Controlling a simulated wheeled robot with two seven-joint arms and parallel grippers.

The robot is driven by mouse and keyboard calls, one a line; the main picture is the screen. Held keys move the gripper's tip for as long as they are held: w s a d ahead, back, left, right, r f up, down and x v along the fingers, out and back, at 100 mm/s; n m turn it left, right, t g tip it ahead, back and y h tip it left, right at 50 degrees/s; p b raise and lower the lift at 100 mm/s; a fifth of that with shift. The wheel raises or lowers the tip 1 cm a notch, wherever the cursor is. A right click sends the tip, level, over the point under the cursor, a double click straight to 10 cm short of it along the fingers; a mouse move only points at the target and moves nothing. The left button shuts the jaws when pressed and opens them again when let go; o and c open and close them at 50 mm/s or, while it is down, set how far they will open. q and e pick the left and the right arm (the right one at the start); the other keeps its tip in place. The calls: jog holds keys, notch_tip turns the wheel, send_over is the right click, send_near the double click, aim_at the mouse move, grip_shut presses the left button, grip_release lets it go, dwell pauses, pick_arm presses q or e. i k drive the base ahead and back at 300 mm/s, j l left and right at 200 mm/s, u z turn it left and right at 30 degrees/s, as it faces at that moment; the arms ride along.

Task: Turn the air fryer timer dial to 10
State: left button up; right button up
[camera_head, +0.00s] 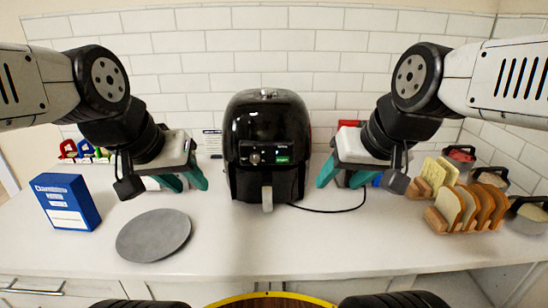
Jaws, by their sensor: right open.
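The black air fryer (267,118) stands upright on the white counter against the tiled wall, between my two grippers. Its front panel carries a small round dial (254,158) beside a lit green display (282,159). The dial's setting is too small to read. A light handle (267,198) sticks out below the panel. My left gripper (189,187) is left of the fryer, with its teal fingers apart and nothing between them. My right gripper (338,184) is right of the fryer, also open and empty. Neither touches the fryer or dial.
A blue box (67,202) and a grey round plate (154,235) are on the left. A bread rack (467,208) and several lidded containers (492,178) are on the right. A black cable (325,210) runs right from the fryer. The counter (330,242) before the fryer is clear.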

aim_at(255, 156)
jog(key=k+j, duration=0.1)
jog(key=k, duration=0.85)
jog(key=j, duration=0.05)
